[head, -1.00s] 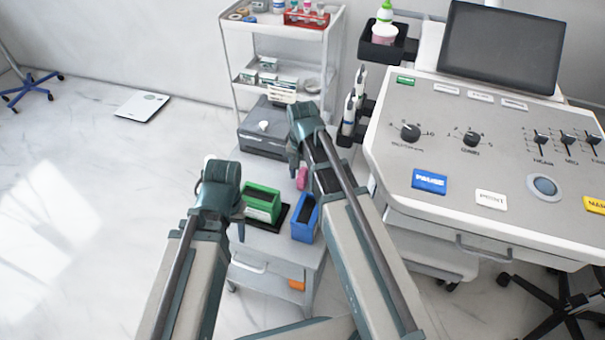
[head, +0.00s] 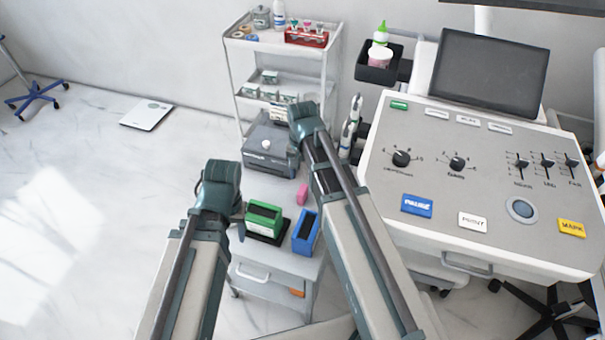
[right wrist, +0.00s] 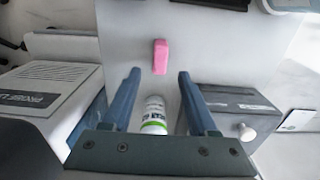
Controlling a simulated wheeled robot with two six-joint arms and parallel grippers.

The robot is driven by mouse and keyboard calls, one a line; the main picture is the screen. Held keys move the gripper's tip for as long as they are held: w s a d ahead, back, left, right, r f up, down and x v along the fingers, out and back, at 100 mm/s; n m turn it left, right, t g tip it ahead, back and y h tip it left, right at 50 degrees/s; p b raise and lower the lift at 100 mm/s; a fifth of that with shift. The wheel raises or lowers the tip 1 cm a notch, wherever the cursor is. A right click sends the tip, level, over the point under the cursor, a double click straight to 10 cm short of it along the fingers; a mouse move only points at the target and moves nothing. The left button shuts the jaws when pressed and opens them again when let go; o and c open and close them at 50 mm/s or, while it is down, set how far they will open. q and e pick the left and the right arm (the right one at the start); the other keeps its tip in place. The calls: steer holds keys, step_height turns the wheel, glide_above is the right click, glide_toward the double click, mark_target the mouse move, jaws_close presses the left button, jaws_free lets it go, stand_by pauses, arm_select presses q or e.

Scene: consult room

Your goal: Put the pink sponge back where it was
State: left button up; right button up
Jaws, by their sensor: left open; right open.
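The pink sponge (head: 302,194) lies on the grey cart top, behind the blue holder (head: 305,233) and right of the green holder (head: 264,218). In the right wrist view the sponge (right wrist: 160,56) lies alone on the bare surface, ahead of the fingertips and apart from them. My right gripper (right wrist: 158,76) is open and empty; in the head view it is above the back of the cart, its fingers partly hidden. My left gripper (head: 236,218) is open, left of the green holder; its fingers are mostly hidden by its wrist.
A grey box with a white knob (head: 267,162) stands behind the sponge. The right wrist view shows a white bottle (right wrist: 153,113), partly hidden by my gripper, and a white lettered box (right wrist: 48,88). A control console (head: 480,190) stands right, a shelf trolley (head: 285,45) behind.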

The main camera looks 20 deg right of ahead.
mark_target(303, 189)
arm_select(q)
step_height(303, 189, up, 4)
steer(key=p, duration=0.2)
steer(key=shift+p, duration=0.4)
arm_select(e)
steer(key=s+a+r+n+h, duration=0.1)
steer(key=s+a+r+n, duration=0.3)
steer(key=s+a+n, duration=0.6)
steer(key=s, duration=0.4)
steer(key=shift+s+a+n, duration=0.15)
steer(key=shift+a+n, duration=0.1)
steer(key=shift+n, duration=0.05)
steer(key=shift+r, duration=0.1)
